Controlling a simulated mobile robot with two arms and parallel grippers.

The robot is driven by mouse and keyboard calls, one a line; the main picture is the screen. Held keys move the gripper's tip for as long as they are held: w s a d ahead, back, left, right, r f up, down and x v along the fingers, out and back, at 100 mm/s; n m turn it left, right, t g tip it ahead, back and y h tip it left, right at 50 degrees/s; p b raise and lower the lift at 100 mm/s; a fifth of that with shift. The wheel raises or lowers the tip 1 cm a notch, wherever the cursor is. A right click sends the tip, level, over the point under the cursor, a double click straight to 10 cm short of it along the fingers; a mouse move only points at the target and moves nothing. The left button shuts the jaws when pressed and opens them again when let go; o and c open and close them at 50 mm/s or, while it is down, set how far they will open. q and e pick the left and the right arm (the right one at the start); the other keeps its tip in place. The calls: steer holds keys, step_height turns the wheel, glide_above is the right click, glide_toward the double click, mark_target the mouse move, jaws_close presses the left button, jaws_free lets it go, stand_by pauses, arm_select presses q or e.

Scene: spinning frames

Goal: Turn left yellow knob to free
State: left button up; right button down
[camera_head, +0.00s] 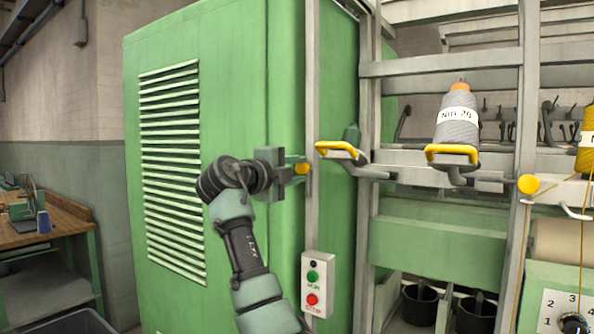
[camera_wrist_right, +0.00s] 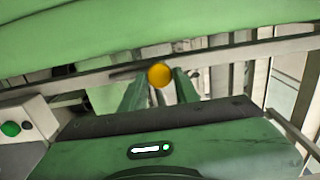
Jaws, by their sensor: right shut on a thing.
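The left yellow knob (camera_head: 302,169) is a small round ball at the post beside the green cabinet. It also shows in the right wrist view (camera_wrist_right: 160,75), between the fingertips. My right gripper (camera_head: 296,170) reaches in from the lower middle and is shut on this knob. In the right wrist view its two green fingers (camera_wrist_right: 159,86) close in on either side of the ball. A second yellow knob (camera_head: 528,184) sits on another post at the right. My left gripper is not in view.
A control box (camera_head: 317,284) with green and red buttons hangs below the gripper. Yellow handles (camera_head: 336,148) and a grey yarn cone (camera_head: 457,125) stand right of the post. A wooden bench (camera_head: 40,225) is at far left.

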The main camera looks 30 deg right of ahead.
steer(key=c, duration=1.4)
jaws_free()
steer(key=shift+o, duration=0.2)
steer(key=b+v, duration=0.2)
steer(key=v, duration=0.5)
steer(key=shift+a+b, duration=0.3)
steer(key=shift+s, duration=0.1)
